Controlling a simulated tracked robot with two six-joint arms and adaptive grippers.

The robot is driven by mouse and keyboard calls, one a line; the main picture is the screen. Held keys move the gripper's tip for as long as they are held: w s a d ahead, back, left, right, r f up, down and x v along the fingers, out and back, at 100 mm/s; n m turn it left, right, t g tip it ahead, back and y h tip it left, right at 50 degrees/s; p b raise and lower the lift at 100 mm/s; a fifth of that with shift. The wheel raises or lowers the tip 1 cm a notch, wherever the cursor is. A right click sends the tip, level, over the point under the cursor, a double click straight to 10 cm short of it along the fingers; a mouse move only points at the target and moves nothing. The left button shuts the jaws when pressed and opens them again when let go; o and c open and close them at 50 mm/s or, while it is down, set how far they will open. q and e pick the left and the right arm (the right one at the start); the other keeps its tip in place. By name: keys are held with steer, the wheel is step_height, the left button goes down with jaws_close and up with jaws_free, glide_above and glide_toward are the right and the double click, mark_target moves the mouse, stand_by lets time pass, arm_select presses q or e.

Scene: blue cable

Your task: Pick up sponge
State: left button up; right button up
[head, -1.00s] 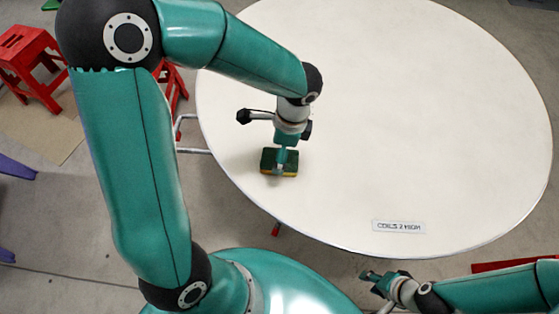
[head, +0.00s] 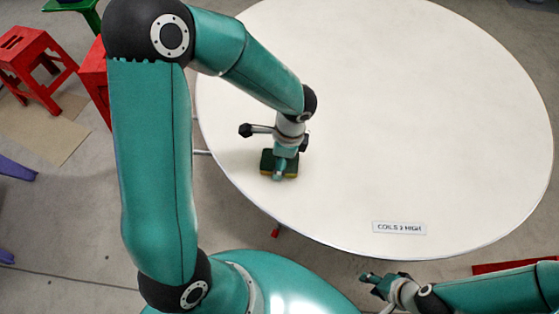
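The sponge (head: 267,165) is a small block with a dark green top and a yellow lower edge. It lies on the white round table (head: 400,120) near the left edge. My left gripper (head: 279,172) points down right over the sponge, and its fingers cover the sponge's middle. I cannot tell whether the fingers are closed on it. The sponge appears to rest on the tabletop. My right gripper (head: 370,279) is off the table's front edge at the lower right, empty; its finger gap is too small to read.
A label (head: 399,228) reading "COILS 2 HIGH" lies near the table's front edge. Red stools (head: 35,65) and a green stool (head: 75,10) stand on the floor at left. A red object (head: 515,267) is at lower right. The rest of the tabletop is clear.

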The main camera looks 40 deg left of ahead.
arm_select(q)
steer(key=shift+c, duration=0.7)
steer(key=shift+r, duration=0.1)
steer(key=shift+r, duration=0.5)
step_height(320, 180, up, 19)
steer(key=p, duration=0.2)
